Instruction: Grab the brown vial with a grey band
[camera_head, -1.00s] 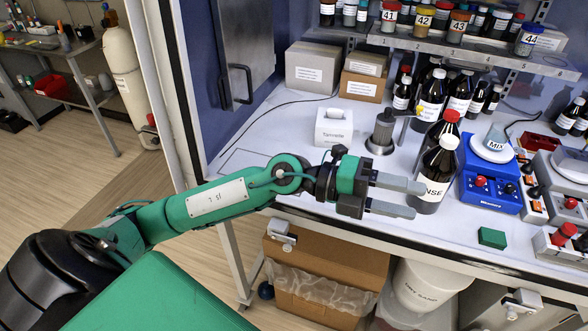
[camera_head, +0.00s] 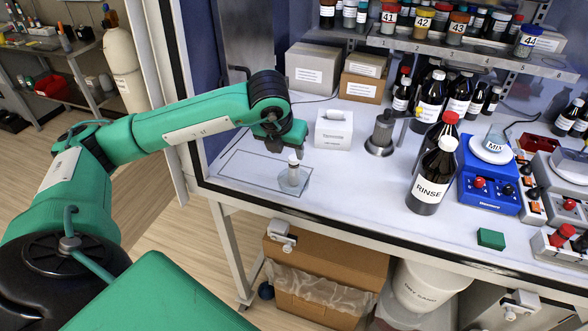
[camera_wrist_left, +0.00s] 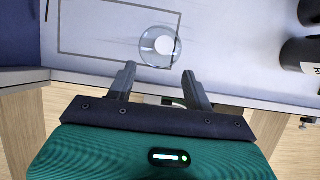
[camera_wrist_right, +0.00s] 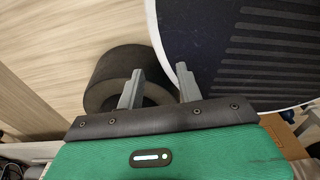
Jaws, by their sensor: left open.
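I cannot pick out a brown vial with a grey band in any view. Small jars with coloured caps, among them brown jar 43 (camera_head: 457,28) and jar 42 (camera_head: 421,20), stand on the shelf, too small to tell bands. My left gripper (camera_wrist_left: 158,68) is open and empty, pointing at a clear round flask with a white top (camera_wrist_left: 163,45) just beyond its fingertips.
A dark RINSE bottle (camera_head: 431,180) stands near the bench's front edge, beside a blue mixer (camera_head: 488,188). A white box (camera_head: 333,130) and a metal stand (camera_head: 380,135) are behind. The bench between the flask and RINSE bottle is clear.

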